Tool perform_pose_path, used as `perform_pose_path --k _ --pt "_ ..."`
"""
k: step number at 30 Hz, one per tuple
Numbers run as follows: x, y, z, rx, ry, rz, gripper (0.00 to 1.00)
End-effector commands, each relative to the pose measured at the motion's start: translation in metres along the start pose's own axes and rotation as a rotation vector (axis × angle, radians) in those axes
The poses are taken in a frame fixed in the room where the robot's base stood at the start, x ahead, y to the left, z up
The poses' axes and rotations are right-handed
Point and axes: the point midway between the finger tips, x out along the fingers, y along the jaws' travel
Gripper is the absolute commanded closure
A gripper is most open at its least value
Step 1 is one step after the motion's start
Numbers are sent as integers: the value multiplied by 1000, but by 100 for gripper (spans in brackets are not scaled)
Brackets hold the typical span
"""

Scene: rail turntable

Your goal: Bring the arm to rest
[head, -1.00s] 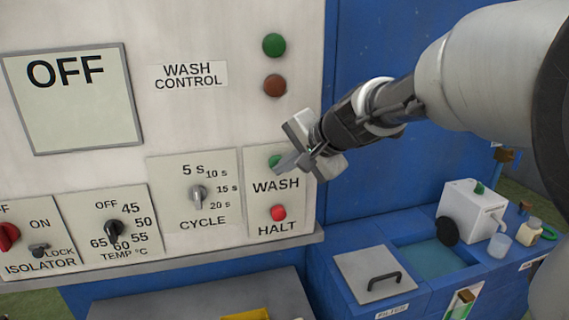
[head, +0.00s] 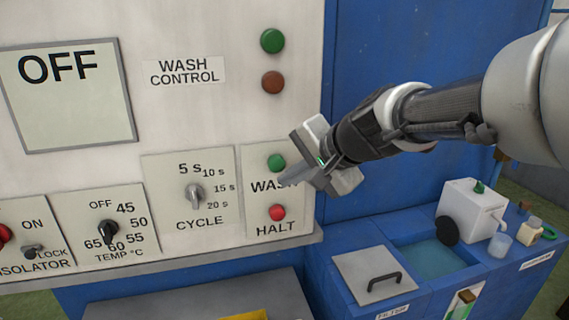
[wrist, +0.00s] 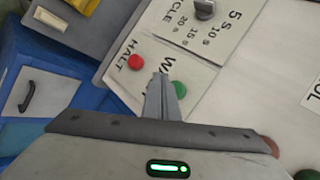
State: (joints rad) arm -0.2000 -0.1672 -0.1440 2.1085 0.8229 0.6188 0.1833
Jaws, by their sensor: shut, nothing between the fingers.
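My gripper (head: 288,181) is shut and empty in front of the WASH/HALT plate (head: 263,214) in the head view. Its fingertips cover part of the word WASH. The green WASH button (head: 276,162) shows just above the fingers, and the red HALT button (head: 277,212) below them. In the wrist view the closed fingers (wrist: 161,85) point at the plate between the red button (wrist: 135,62) and the green button (wrist: 180,90). I cannot tell whether the fingertips touch the plate. My arm reaches in from the right.
The display (head: 68,97) reads OFF. A cycle knob (head: 195,195), a temperature knob (head: 108,232) and an isolator panel (head: 33,240) are to the left. At lower right are a blue bench with a handled lid (head: 374,275), a basin (head: 432,255) and a white container (head: 468,211).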

Motion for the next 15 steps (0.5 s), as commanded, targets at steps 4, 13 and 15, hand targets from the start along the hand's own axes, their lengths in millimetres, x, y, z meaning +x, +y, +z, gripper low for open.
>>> perform_pose_path --k 4,13,15 --pt "0 0 0 0 -1 0 100" --pt "-19 1 6 -53 -3 21 100" --pt "-46 7 16 -142 -6 59 100"
